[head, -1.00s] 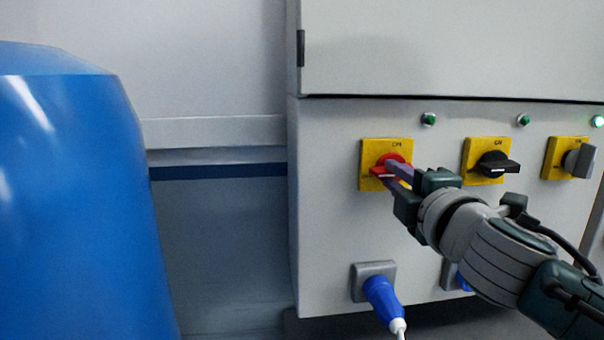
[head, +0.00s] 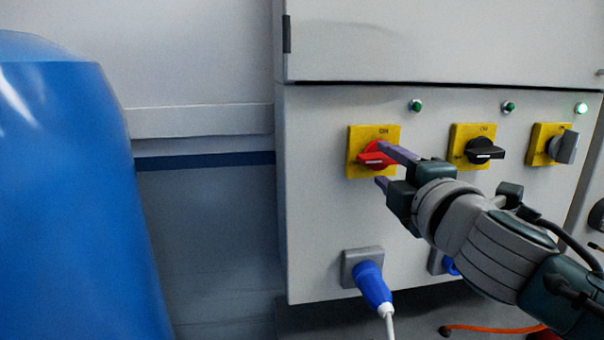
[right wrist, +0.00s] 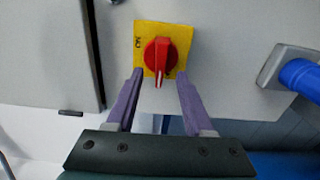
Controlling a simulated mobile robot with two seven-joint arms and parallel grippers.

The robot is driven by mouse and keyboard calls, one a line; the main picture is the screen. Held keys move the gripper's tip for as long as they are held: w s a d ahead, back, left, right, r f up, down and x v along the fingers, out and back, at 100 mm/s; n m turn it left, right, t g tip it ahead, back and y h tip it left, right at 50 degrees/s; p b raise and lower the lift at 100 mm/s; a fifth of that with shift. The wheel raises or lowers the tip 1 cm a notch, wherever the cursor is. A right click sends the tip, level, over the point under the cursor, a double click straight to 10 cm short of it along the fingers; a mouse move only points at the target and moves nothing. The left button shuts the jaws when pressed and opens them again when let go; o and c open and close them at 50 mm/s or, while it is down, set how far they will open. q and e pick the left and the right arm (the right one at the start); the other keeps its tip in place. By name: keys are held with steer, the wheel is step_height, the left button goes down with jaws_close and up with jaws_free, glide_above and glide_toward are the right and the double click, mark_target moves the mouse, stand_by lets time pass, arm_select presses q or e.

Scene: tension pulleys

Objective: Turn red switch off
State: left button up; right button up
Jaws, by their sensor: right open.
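The red switch (head: 375,155) is a rotary knob on a yellow plate (head: 356,137) marked ON, on the front of a grey cabinet. In the head view its handle lies roughly horizontal, pointing left. The right wrist view also shows the red switch (right wrist: 159,58), with its handle pointing down toward my gripper. My right gripper (head: 382,164) is open in front of the switch, one purple finger above the handle's level and one below. In the right wrist view the fingers (right wrist: 158,92) stand apart at either side of the handle's tip, with nothing gripped. My left gripper is not in view.
A black switch (head: 482,151) and a grey switch (head: 564,146) sit to the right on yellow plates. Small green lamps (head: 416,106) are above. A blue plug (head: 373,287) with a white cable sticks out below. A large blue object (head: 70,200) stands at left.

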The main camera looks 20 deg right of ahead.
steer(key=b+v, duration=0.1)
steer(key=v, duration=0.7)
steer(key=shift+s, duration=0.15)
